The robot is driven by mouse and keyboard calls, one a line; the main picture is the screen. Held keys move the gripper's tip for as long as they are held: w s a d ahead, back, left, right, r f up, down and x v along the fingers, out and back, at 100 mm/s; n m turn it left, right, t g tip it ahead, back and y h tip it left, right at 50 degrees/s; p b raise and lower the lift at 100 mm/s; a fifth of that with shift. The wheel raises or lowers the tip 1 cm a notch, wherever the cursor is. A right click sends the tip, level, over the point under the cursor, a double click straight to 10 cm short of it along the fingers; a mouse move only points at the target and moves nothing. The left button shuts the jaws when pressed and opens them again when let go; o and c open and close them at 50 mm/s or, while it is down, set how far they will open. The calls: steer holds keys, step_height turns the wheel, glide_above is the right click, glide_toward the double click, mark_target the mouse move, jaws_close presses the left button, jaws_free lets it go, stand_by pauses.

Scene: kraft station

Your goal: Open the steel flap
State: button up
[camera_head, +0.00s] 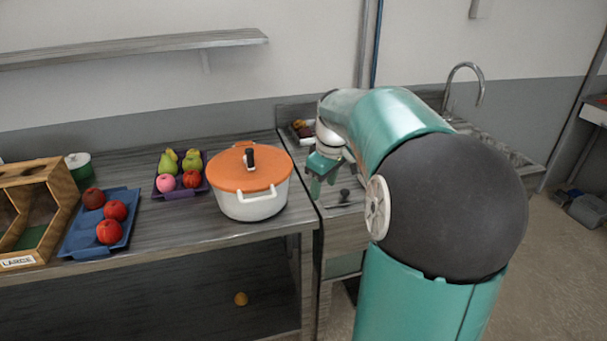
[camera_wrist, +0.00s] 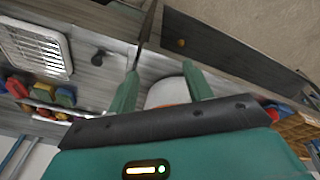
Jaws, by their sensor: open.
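A dark knob (camera_head: 345,195) stands on a grey steel-looking surface (camera_head: 335,209) to the right of the pot; this looks like the steel flap, but its outline is hard to tell. The knob also shows in the wrist view (camera_wrist: 97,58), left of my fingers and apart from them. My gripper (camera_head: 318,188) is above the left part of this surface, close to the pot. In the wrist view my gripper (camera_wrist: 160,82) has its two green fingers spread with nothing held. My arm hides much of the counter behind it.
A white pot with an orange lid (camera_head: 248,182) stands just left of my gripper. A purple fruit tray (camera_head: 157,190), a blue tray (camera_head: 77,240) and a wooden box (camera_head: 62,190) are farther left. A sink tap (camera_head: 480,85) rises at the back right.

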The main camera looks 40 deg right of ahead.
steer(key=shift+s+r, duration=0.1)
steer(key=s+a, duration=0.3)
steer(key=a, duration=0.5)
steer(key=s+a+r+m+t, duration=0.1)
steer(key=s+a, duration=0.2)
steer(key=a, duration=0.5)
steer(key=s+a+r+t+h, duration=0.1)
steer(key=s+a, duration=0.3)
steer(key=a, duration=0.4)
steer(key=shift+r+m, duration=0.25)
steer(key=shift+m, duration=0.15)
steer(key=shift+m+t+y, duration=0.4)
steer(key=shift+t+y, duration=0.3)
steer(key=s+a, duration=0.1)
steer(key=s, duration=0.1)
steer(key=s+a+f, duration=0.1)
steer(key=s+a, duration=0.1)
steer(key=s+a+f, duration=0.1)
steer(key=s+a, duration=0.1)
steer(key=shift+f, duration=0.15)
